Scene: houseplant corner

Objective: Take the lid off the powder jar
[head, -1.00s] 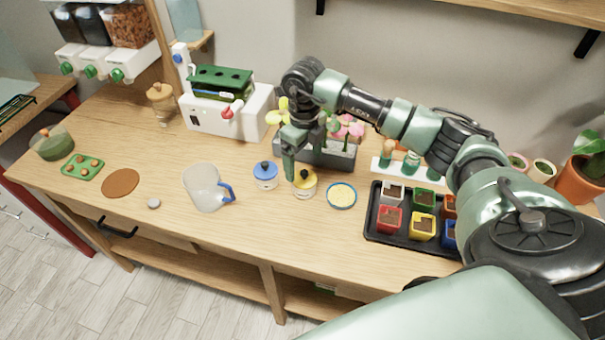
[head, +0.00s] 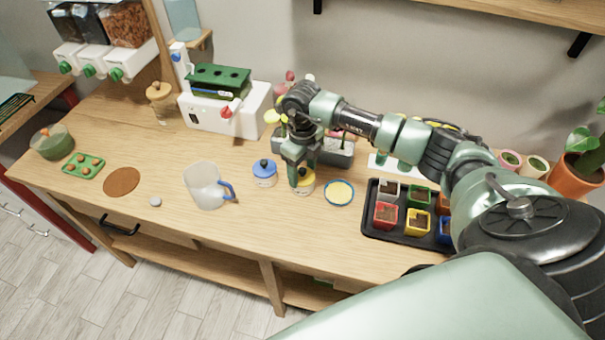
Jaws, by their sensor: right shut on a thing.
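A small jar with a yellow lid (head: 308,181) stands on the wooden bench, right of a similar jar with a blue lid (head: 264,172). My right gripper (head: 299,182) reaches down over the yellow-lidded jar and is shut on its lid. The gripper's fingers hide much of this lid and jar. The lid looks still on or right at the jar's top; I cannot tell whether it is lifted. The blue lid sits on its jar. My left gripper is not in view.
A round dish of yellow stuff (head: 339,193) lies close right of the jar. A black tray (head: 372,228) of coloured pots is further right. A clear jug (head: 205,187) stands to the left. A grey planter (head: 338,152) is just behind. The bench front is clear.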

